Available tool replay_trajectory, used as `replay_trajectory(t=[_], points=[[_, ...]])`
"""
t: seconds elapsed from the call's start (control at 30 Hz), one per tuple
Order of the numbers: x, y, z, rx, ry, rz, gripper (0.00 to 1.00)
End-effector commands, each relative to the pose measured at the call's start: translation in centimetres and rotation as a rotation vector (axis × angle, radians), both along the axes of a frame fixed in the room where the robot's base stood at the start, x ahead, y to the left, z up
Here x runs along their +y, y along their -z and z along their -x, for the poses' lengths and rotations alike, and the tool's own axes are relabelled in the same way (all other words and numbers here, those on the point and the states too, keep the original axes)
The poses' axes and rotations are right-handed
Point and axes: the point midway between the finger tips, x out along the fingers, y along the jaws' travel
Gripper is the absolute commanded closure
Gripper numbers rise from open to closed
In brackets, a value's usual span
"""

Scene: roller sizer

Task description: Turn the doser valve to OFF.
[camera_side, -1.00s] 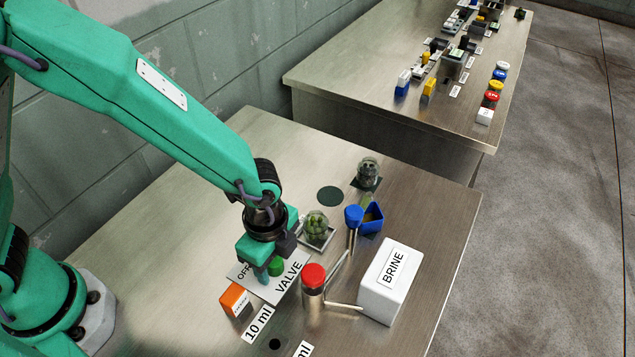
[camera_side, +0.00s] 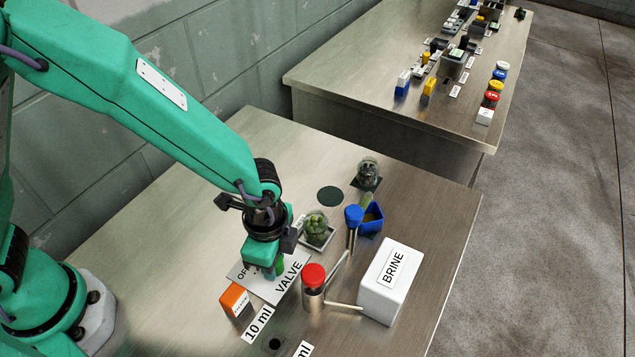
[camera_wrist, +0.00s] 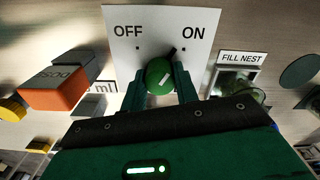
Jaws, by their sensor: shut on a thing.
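The doser valve has a round green knob (camera_wrist: 158,77) on a white plate (camera_wrist: 120,50) marked OFF at left and ON at right in the wrist view. My gripper (camera_wrist: 160,90) is shut on the knob, one green finger on each side. In the side view my gripper (camera_side: 267,268) points down over the VALVE plate (camera_side: 291,277) and hides part of the knob and the OFF and ON lettering.
An orange block (camera_side: 236,299) stands close left of the plate. A red-capped cylinder (camera_side: 313,284), white BRINE box (camera_side: 391,282), blue-capped post (camera_side: 353,222) and jar of green items (camera_side: 316,226) stand to the right. A second bench (camera_side: 400,120) is behind. The bench's back left is clear.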

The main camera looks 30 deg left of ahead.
Motion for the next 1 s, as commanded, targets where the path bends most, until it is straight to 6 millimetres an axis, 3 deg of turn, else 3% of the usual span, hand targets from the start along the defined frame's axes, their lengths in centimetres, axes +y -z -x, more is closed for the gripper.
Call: replay_trajectory(t=[1.0], points=[[-0.01,-0.08,0.0,0.0,-0.954,0.0,0.93]])
